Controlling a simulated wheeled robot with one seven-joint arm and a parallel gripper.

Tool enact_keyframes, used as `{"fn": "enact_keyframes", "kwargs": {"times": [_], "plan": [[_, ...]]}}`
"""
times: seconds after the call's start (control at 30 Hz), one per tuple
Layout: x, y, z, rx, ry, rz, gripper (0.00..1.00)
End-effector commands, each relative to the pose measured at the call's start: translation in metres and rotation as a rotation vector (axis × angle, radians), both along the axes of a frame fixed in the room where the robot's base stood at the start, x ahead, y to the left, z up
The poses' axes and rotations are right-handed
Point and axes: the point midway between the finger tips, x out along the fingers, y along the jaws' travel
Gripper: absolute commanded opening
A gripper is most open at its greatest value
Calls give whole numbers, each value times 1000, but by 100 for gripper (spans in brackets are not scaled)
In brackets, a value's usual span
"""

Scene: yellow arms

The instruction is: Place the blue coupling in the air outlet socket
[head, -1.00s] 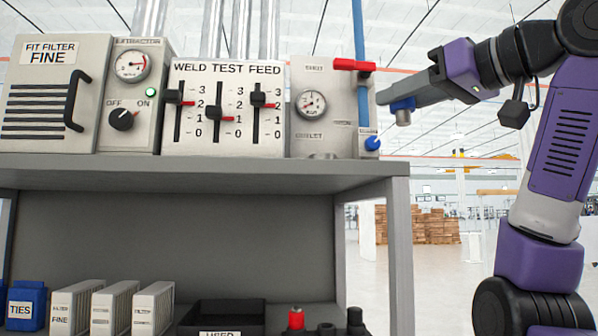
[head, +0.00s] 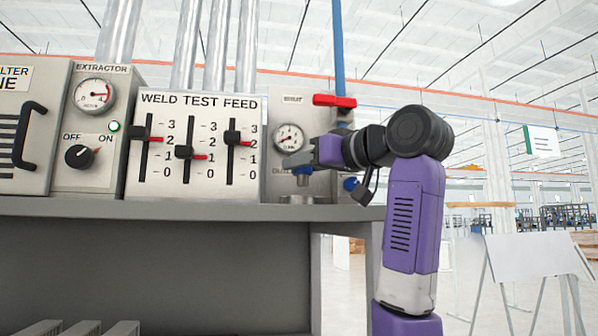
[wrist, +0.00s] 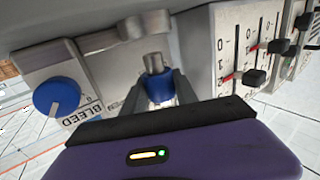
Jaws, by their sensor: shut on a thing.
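The blue coupling (head: 303,171) is held in my gripper (head: 296,162), in front of the air panel. In the wrist view the coupling (wrist: 159,89) sits between the fingertips of my gripper (wrist: 158,92), with its bare metal end pointing away from the wrist. In the head view a round metal outlet socket (head: 299,198) stands at the panel's foot. The coupling is just above it, with a small gap seeming to show between them. My gripper hides part of the outlet label. Exact alignment cannot be told.
The air panel bears a gauge (head: 289,138), a red lever (head: 334,101) and a blue bleed knob (wrist: 56,95) close beside my gripper. The weld test feed panel (head: 194,150) with its sliders stands to the left. The grey shelf (head: 180,207) runs below.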

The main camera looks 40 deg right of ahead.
Motion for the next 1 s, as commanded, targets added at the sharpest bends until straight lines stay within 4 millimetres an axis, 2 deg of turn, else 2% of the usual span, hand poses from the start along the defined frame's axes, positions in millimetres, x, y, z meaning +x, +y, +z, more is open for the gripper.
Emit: {"fn": "enact_keyframes", "kwargs": {"times": [0.17,0.5,0.73,0.77,0.8,0.87,1.0], "plan": [[12,-1,-1,0,0,-1,0],[12,-1,-34,1,2,0,0],[12,-1,-37,1,2,0,0],[12,-1,-37,1,2,0,36],[12,-1,-37,1,2,0,44],[12,-1,-37,1,2,0,56],[12,-1,-36,0,1,0,56]]}}
